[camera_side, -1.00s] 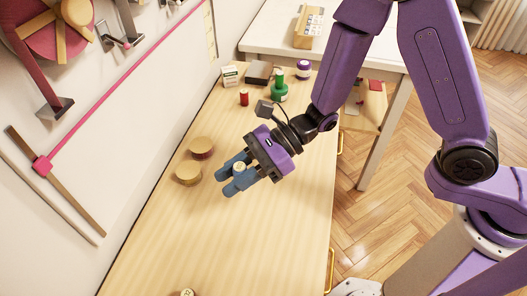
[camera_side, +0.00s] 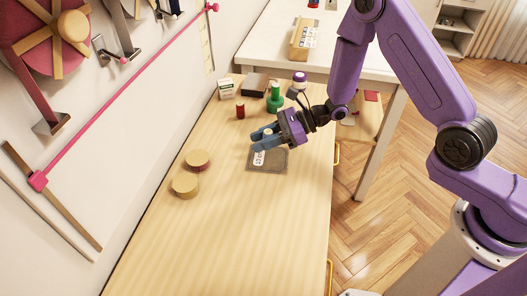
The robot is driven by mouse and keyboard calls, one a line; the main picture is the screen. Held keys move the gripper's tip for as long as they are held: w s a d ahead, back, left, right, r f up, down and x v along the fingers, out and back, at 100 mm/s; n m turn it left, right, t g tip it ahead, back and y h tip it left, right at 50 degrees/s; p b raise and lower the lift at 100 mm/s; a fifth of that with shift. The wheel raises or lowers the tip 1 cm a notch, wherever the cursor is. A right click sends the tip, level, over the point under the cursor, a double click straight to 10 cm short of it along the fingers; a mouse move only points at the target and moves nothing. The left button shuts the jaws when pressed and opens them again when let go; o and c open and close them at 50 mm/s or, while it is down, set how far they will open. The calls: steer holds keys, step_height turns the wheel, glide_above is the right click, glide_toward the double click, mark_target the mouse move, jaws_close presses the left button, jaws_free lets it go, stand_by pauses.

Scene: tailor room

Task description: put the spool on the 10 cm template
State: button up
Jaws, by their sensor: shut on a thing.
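My gripper (camera_side: 264,138) is shut on the spool (camera_side: 268,132), of which only a small pale round end shows between the blue fingers. The rest of the spool is hidden by the fingers. A flat grey template (camera_side: 277,161) with a white printed label lies on the wooden table, just below the gripper in the picture. Its label is too small to read, so I cannot tell whether it is the 10 cm one. The fingers cover part of its far edge. The spool appears above the template's far left part; I cannot tell the height of the gap.
Two round wooden-topped pieces (camera_side: 185,186) stand at the left of the table (camera_side: 235,240). A red spool (camera_side: 240,111), green bottle-like piece (camera_side: 275,98), white box (camera_side: 226,89) and dark block (camera_side: 255,85) stand at the back. The front of the table is clear.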

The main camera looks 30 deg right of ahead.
mark_target(263, 159)
steer(key=shift+f, duration=2.1)
steer(key=shift+f, duration=0.15)
steer(key=o, duration=1)
steer(key=shift+d+r, duration=0.1)
steer(key=shift+r, duration=0.15)
steer(key=v, duration=1.1)
steer(key=shift+s+d, duration=0.25)
steer(key=shift+d, duration=0.05)
steer(key=shift+a+r, duration=0.1)
